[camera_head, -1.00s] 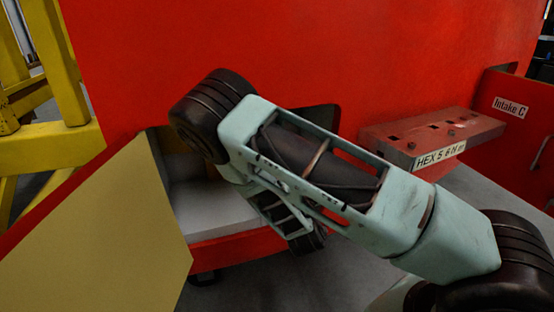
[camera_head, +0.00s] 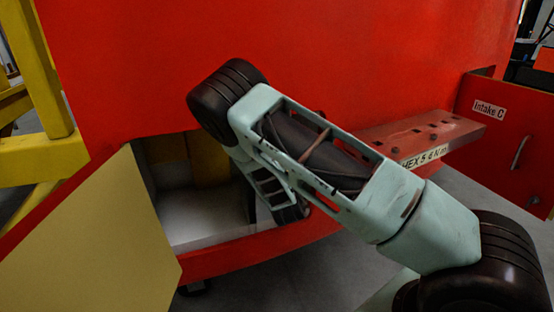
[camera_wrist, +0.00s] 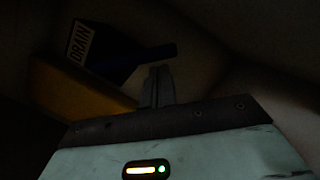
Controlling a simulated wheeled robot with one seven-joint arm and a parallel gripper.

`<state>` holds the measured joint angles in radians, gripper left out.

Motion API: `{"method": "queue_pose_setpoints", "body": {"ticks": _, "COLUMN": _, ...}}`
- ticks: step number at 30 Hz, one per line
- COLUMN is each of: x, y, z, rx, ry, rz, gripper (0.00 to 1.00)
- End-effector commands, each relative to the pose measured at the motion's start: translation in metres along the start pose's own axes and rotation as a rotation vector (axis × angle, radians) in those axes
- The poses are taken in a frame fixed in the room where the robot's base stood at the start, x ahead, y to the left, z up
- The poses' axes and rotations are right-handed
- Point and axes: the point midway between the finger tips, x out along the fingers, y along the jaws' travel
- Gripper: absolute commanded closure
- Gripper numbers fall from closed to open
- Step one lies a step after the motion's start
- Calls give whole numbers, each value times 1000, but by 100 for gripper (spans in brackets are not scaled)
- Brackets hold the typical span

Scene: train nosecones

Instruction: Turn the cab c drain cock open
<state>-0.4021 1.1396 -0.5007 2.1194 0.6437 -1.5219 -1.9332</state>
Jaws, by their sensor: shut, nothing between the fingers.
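In the wrist view a DRAIN label (camera_wrist: 81,41) sits on a dark block. A dark bar-like handle (camera_wrist: 148,54) sticks out from the block to the right; I take it for the drain cock, but it is too dark to be sure. My gripper (camera_wrist: 158,70) is shut and empty, its fingertips just below the handle's right part. I cannot tell whether they touch it. In the head view my arm reaches into the opening (camera_head: 210,232) in the red cab, and my gripper is hidden there.
A yellow piece (camera_wrist: 80,88) lies left of my fingers in the wrist view. In the head view a tan panel (camera_head: 85,235) stands left of the opening. A ledge marked HEX (camera_head: 445,130) and an Intake C panel (camera_head: 500,135) are at the right.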

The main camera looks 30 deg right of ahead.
Motion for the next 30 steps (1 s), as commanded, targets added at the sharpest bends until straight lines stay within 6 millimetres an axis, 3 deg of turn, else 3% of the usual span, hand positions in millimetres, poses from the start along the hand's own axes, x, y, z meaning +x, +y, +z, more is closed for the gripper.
{"method": "queue_pose_setpoints", "body": {"ticks": 6, "x": 0, "y": -1, "z": 2, "rx": -38, "ry": 2, "rz": 10, "gripper": 100}}
{"method": "queue_pose_setpoints", "body": {"ticks": 18, "x": 4, "y": -5, "z": 20, "rx": -394, "ry": 1, "rz": 100, "gripper": 100}}
{"method": "queue_pose_setpoints", "body": {"ticks": 30, "x": 5, "y": -5, "z": 20, "rx": -400, "ry": 0, "rz": 101, "gripper": 100}}
